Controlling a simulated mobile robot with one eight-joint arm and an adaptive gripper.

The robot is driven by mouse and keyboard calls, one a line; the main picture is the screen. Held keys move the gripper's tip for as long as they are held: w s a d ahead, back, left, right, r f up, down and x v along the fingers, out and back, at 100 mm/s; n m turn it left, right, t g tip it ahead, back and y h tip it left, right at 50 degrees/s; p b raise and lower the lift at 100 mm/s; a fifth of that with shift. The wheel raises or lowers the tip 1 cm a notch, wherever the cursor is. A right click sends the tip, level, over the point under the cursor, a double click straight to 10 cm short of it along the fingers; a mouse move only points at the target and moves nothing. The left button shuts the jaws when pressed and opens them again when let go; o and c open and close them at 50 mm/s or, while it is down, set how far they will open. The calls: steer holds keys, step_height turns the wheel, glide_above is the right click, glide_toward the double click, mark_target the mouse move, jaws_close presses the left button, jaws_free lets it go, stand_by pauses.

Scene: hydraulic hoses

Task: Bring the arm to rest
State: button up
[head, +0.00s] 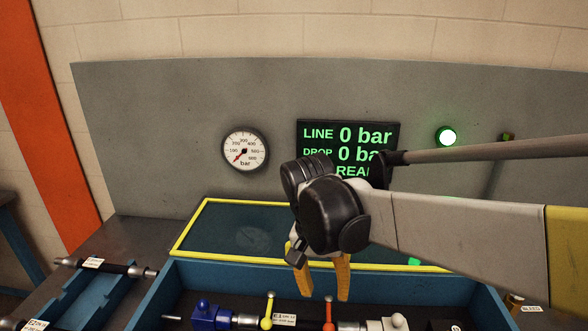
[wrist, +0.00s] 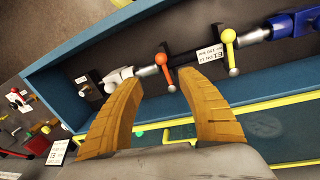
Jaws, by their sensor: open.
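My gripper (head: 322,278) hangs at the end of my arm, which reaches in from the right in the head view. Its two orange-yellow fingers point down over the front part of the bench. In the wrist view my gripper (wrist: 158,108) shows its fingers spread apart with nothing between them. Beyond the fingertips lies a hose assembly with a tag reading E1 (wrist: 210,53), an orange-knobbed lever (wrist: 163,68) and a yellow lever (wrist: 229,55). The fingers appear apart from these parts.
A blue-walled tray (head: 160,293) holds the hose line. Behind it is a yellow-framed clear panel (head: 215,222). On the grey back panel are a gauge (head: 245,149), a display (head: 345,134) reading 0 bar and a lit green lamp (head: 447,137). A blue rack (head: 85,300) stands left.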

steer(key=s+d+n+t+y, duration=0.1)
steer(key=s+d+n+t, duration=0.2)
steer(key=s+d+t, duration=0.4)
steer(key=s+d, duration=0.1)
steer(key=d, duration=0.3)
steer(key=shift+s+d+r+t+y, duration=0.3)
steer(key=shift+s+d+r+y, duration=0.05)
steer(key=shift+s+r+y, duration=0.05)
